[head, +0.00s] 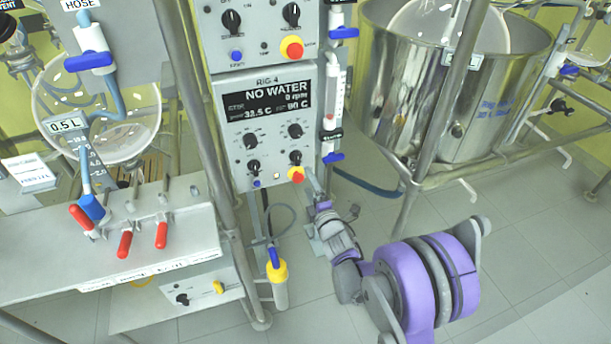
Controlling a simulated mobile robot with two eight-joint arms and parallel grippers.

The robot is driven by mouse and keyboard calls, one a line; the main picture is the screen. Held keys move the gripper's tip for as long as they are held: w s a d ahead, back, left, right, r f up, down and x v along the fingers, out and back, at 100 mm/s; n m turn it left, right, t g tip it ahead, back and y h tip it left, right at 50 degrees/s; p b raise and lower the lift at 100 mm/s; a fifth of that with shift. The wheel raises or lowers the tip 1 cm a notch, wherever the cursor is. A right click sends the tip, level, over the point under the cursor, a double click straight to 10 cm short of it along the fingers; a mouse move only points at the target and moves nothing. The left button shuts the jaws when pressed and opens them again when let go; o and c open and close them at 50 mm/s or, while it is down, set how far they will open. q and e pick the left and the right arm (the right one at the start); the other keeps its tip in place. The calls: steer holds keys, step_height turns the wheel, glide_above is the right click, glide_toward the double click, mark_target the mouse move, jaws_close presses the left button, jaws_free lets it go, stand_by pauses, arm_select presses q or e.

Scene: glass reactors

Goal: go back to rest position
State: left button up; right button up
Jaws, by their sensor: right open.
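My right arm comes in from the lower right, with purple and grey joints. Its gripper (312,188) points away from me, just below the lower right corner of the Rig 4 control panel (268,125). The gripper is open and I see nothing held in it. Its fingertips are small here, and I cannot tell whether they touch the panel. The panel's display reads "NO WATER". My left gripper is not in view.
A bench with red-handled valves (124,244) and a glass vessel (130,120) stand at left. A steel reactor tank (440,95) stands behind at upper right. Metal frame posts (195,120) rise near the panel. Floor (530,240) at right is clear.

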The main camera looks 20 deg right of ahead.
steer(key=shift+s, duration=0.25)
stand_by(0.3)
steer(key=s+a+f+m+g, duration=0.15)
steer(key=s+m+g, duration=0.65)
steer(key=s, duration=1.1)
steer(key=s+a+f+m+g, duration=0.15)
steer(key=s+m+g, duration=0.45)
steer(key=s+m, duration=0.9)
arm_select(q)
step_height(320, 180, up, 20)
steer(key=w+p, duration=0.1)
steer(key=p, duration=1.6)
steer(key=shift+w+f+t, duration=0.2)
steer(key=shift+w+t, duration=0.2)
arm_select(e)
step_height(320, 180, up, 20)
steer(key=s+n+t, duration=0.1)
steer(key=n, duration=0.3)
steer(key=shift+s+h, duration=0.3)
steer(key=shift+s, duration=0.1)
